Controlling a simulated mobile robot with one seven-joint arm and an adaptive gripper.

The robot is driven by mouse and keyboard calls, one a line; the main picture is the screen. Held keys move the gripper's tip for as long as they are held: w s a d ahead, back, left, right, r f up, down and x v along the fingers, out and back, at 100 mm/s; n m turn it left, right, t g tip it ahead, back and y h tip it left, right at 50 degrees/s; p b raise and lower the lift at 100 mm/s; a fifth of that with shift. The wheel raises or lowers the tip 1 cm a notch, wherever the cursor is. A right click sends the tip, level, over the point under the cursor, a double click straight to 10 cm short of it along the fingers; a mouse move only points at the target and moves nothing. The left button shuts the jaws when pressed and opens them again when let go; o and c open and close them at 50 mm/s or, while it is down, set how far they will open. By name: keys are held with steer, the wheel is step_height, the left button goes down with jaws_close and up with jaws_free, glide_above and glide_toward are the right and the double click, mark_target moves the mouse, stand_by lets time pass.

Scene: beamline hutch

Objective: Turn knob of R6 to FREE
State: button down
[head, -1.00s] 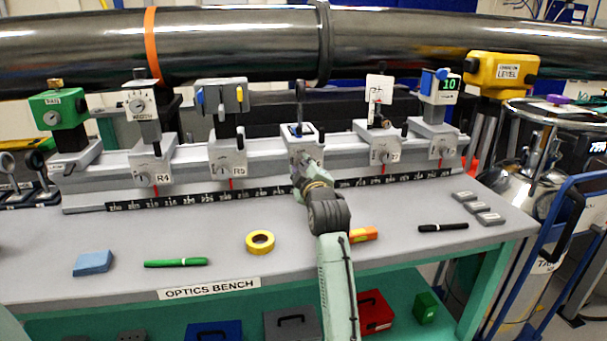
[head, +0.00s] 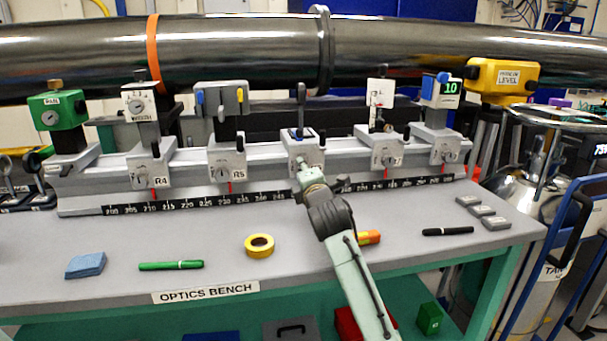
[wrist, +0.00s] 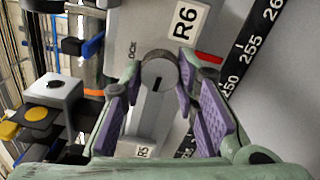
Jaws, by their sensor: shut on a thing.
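The R6 carriage (head: 301,146) sits mid-rail on the optics bench, and its R6 label (wrist: 185,21) reads clearly in the wrist view. Its knob (wrist: 158,70) is round and grey with a short dark mark on its face. The word LOCK (wrist: 131,50) is printed beside it; I see no FREE marking. My gripper (wrist: 159,82) has its purple-padded fingers either side of the knob, shut on it at the tips. In the head view my gripper (head: 308,170) covers the knob.
The R5 carriage (head: 227,160) stands left of R6, and another carriage (head: 385,152) stands to the right. The scale strip (head: 190,202) runs along the rail's foot. Yellow tape (head: 260,246), a green pen (head: 171,265) and a black pen (head: 447,231) lie on the benchtop.

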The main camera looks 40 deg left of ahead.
steer(key=shift+f+n, duration=0.1)
steer(key=shift+n, duration=0.3)
steer(key=c, duration=1.2)
jaws_free()
steer(key=shift+c, duration=0.2)
steer(key=v, duration=1.2)
steer(key=shift+s+a, duration=0.1)
